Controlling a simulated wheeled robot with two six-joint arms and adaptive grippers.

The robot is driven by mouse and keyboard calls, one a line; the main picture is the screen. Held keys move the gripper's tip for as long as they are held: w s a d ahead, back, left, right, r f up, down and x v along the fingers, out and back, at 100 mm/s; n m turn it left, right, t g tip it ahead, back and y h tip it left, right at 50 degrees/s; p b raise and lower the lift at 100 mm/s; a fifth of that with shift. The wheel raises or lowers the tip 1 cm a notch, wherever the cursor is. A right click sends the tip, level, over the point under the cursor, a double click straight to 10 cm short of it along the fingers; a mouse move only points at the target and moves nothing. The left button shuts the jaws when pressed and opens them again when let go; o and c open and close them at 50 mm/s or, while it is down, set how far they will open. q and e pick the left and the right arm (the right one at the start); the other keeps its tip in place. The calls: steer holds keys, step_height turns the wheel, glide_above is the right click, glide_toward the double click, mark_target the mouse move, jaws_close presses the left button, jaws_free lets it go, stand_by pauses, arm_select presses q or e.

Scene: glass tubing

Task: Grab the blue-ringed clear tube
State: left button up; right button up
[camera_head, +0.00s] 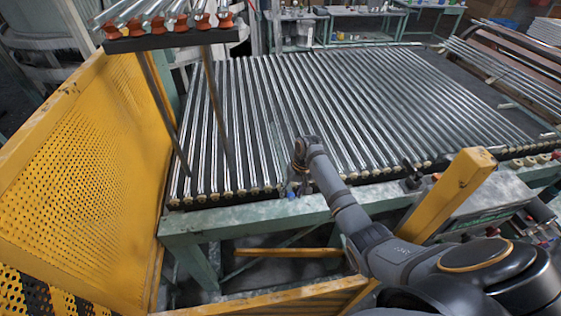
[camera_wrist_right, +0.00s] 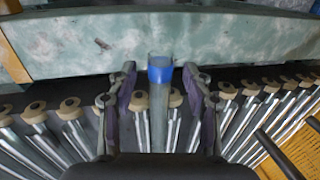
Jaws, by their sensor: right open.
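The clear tube (camera_wrist_right: 162,105) has a blue ring (camera_wrist_right: 160,74) near its end. In the right wrist view it lies between the two fingers of my right gripper (camera_wrist_right: 160,82), with gaps on both sides. The fingers are open and do not visibly touch it. The ringed end reaches toward the green frame beam; the rest of the tube runs down behind the gripper body and is hidden. In the head view the blue ring (camera_head: 291,190) shows as a small spot beside my right gripper (camera_head: 294,183), at the rack's front edge. My left gripper is out of view.
The rack (camera_head: 184,202) carries many parallel grey tubes with tan end rollers (camera_wrist_right: 35,112). A green beam (camera_head: 260,213) runs along its front. A yellow perforated guard (camera_head: 90,150) stands at left, a yellow post (camera_head: 450,195) at right. A dark bar with red-brown rollers (camera_head: 180,40) overhangs the back left.

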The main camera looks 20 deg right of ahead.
steer(key=shift+r, duration=0.1)
steer(key=shift+c, duration=0.3)
steer(key=shift+r, duration=0.1)
steer(key=c, duration=0.5)
jaws_close()
